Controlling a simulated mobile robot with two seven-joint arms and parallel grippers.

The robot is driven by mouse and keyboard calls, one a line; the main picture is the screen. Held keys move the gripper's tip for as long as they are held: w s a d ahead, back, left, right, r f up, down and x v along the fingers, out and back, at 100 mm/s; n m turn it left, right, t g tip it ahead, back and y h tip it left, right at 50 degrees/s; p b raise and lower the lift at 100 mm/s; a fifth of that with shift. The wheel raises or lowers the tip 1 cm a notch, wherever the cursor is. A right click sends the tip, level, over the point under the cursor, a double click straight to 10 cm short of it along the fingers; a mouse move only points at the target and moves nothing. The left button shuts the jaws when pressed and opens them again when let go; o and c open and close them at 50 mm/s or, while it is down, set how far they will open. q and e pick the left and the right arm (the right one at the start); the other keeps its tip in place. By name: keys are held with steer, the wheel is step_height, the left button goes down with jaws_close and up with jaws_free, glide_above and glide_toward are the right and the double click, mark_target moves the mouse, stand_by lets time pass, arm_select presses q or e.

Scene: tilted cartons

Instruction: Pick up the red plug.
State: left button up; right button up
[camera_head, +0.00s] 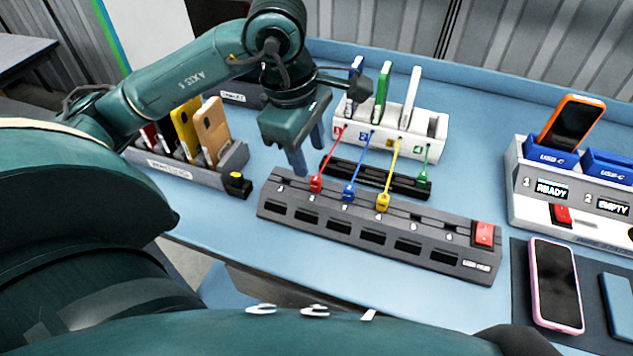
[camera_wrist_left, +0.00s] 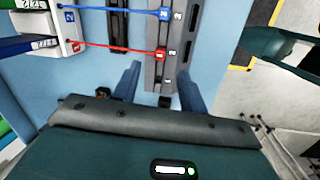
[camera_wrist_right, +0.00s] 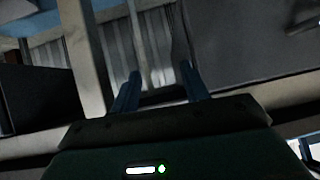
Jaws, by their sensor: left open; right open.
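The red plug (camera_head: 316,184) sits on the top of the grey hub strip (camera_head: 349,227), near its left end. A red cable runs from it to port 1 of the white block (camera_head: 425,124). The plug also shows in the left wrist view (camera_wrist_left: 161,54). My left gripper (camera_head: 308,152) is open and empty, fingers pointing down, above the table behind and left of the plug. In the left wrist view its fingers (camera_wrist_left: 160,88) lie on either side of the strip's end, apart from the plug. My right gripper (camera_wrist_right: 160,90) is open and empty, away from the table objects.
A blue plug (camera_head: 348,192) and a yellow plug (camera_head: 383,202) sit right of the red one. A green plug (camera_head: 422,179) is on the black strip (camera_head: 350,174). A grey rack (camera_head: 190,172) stands left; a phone dock (camera_head: 530,195) stands right.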

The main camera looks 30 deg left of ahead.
mark_target(316, 179)
arm_select(q)
steer(key=shift+w+d+f+p, duration=0.1)
steer(key=shift+w+f+p, duration=0.05)
steer(key=shift+f, duration=0.9)
steer(key=shift+w+d+f+p, duration=0.1)
steer(key=shift+w+f+p, duration=0.1)
steer(key=shift+f, duration=0.8)
steer(key=shift+w+d+f+p, duration=0.1)
steer(key=shift+f+p, duration=0.05)
steer(key=shift+f, duration=0.9)
steer(key=shift+c, duration=0.3)
jaws_close()
